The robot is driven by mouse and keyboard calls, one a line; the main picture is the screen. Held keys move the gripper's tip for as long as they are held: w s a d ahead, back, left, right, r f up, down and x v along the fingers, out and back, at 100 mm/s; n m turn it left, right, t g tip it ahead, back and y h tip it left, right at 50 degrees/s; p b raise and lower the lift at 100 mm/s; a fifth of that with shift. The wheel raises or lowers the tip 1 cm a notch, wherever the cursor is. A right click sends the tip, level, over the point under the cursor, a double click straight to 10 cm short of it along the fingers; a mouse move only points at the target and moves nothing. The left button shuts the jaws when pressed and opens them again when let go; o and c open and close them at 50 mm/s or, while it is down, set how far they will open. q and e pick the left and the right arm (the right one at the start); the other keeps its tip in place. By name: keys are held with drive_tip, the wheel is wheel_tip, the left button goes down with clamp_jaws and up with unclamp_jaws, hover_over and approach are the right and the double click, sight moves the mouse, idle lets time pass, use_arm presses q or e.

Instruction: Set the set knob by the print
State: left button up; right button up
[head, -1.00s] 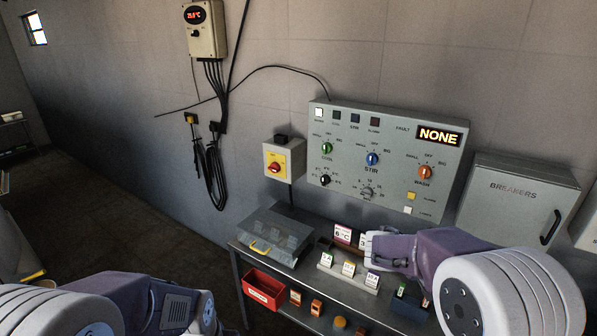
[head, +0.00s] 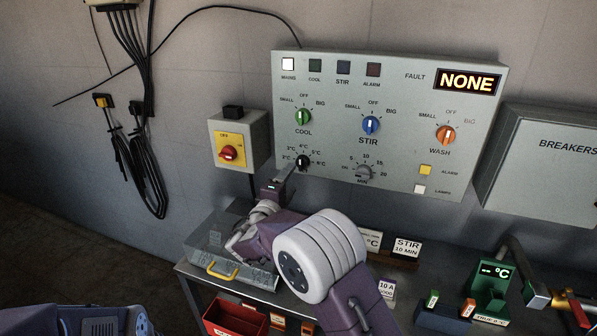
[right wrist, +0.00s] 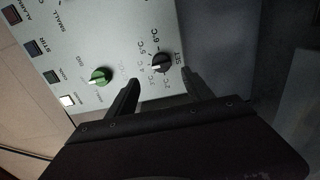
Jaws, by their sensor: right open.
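The set knob (head: 303,162) is a small black knob at the lower left of the grey control panel, inside a printed °C scale. It also shows in the right wrist view (right wrist: 161,63), beside the word SET; I cannot tell exactly where it points. My right gripper (right wrist: 160,76) is open, its two fingertips on either side of the knob's near edge; contact is not clear. In the head view my right gripper (head: 284,178) is just below and left of the knob. A printed card (head: 371,240) ending in °C is partly hidden by my arm. My left gripper is out of view.
Green cool (head: 303,117), blue stir (head: 371,125) and orange wash (head: 445,134) knobs are close by on the panel.

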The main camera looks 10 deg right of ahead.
sight(300, 166)
drive_tip(key=p+x, duration=0.1)
drive_tip(key=x, duration=0.8)
drive_tip(key=shift+w+f, duration=0.15)
drive_tip(key=shift+w, duration=0.2)
drive_tip(key=shift+s, duration=0.1)
drive_tip(key=shift+c, duration=0.7)
clamp_jaws()
drive_tip(key=shift+f+n+b, duration=0.1)
drive_tip(key=shift+n+b, duration=0.4)
drive_tip(key=shift+n, duration=0.3)
drive_tip(key=shift+n+b, duration=0.4)
drive_tip(key=shift+n, duration=0.4)
drive_tip(key=shift+n+b, duration=0.35)
drive_tip(key=shift+n, duration=2.35)
